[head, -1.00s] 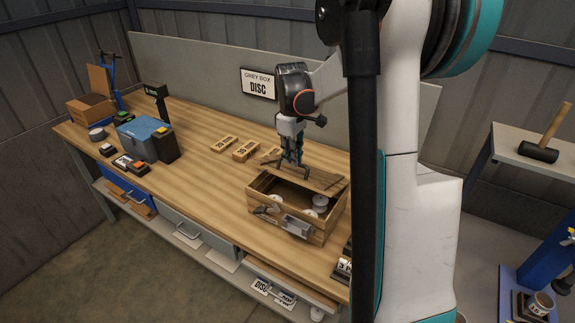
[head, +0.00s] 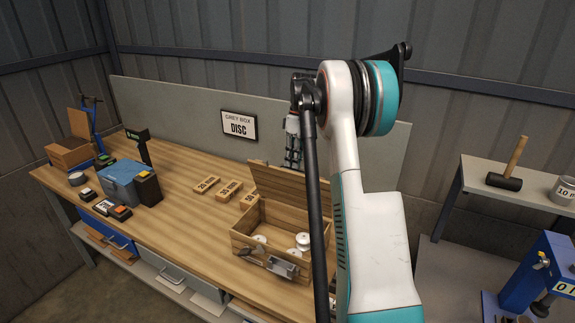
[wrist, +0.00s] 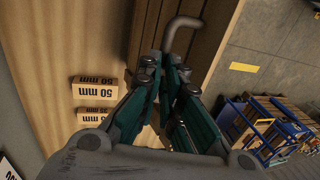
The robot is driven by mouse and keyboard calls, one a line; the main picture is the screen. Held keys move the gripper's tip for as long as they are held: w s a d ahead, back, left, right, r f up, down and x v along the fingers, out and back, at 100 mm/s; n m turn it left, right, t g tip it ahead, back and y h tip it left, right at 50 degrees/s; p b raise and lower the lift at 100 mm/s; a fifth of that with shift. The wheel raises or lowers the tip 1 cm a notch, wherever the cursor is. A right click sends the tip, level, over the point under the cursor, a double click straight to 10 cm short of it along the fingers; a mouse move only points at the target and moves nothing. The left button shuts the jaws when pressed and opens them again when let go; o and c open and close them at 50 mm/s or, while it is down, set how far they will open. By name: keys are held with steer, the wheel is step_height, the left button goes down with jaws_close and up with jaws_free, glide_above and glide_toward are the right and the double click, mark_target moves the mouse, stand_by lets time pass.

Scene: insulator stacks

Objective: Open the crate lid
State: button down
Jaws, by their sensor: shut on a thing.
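The wooden crate (head: 243,243) stands on the bench, with white discs (head: 302,241) inside and a metal latch (head: 283,267) on its front. Its slatted lid (head: 275,188) stands raised, roughly upright, at the back edge. My gripper (head: 292,166) is at the lid's upper right, partly hidden behind my arm. In the wrist view my gripper (wrist: 169,78) is shut on the lid's grey bent handle (wrist: 184,24), against the lid's brown slats (wrist: 152,35). The exact contact is partly hidden by the fingers.
Wooden blocks (head: 229,190) marked in mm lie left of the lid. A blue-lidded grey box (head: 121,178) stands farther left. A DISC sign (head: 239,125) hangs on the back panel. Open bench top (head: 185,215) lies between. A mallet (head: 505,181) rests on a shelf at right.

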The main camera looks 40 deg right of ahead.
steer(key=shift+w+d+f+g+y+p, duration=0.1)
steer(key=shift+w+d+f+g+y, duration=0.1)
steer(key=shift+d+f+y, duration=0.4)
steer(key=shift+w+d+f+g+y+p, duration=0.15)
steer(key=shift+w+d+f, duration=0.1)
steer(key=shift+d, duration=0.7)
steer(key=shift+w+d+f+g+y+p, duration=0.1)
steer(key=shift+w+d+f+y, duration=0.25)
steer(key=shift+d, duration=0.4)
steer(key=shift+s+f, duration=0.1)
steer(key=shift+s, duration=0.05)
steer(key=c, duration=1.8)
jaws_free()
steer(key=shift+o, duration=0.6)
steer(key=shift+w+d+f, duration=0.35)
steer(key=shift+w+d, duration=0.1)
steer(key=shift+d, duration=0.15)
steer(key=s+a+v, duration=0.1)
steer(key=v, duration=0.6)
steer(key=shift+w+d+r, duration=0.2)
steer(key=shift+w+r, duration=0.1)
steer(key=shift+r, duration=0.3)
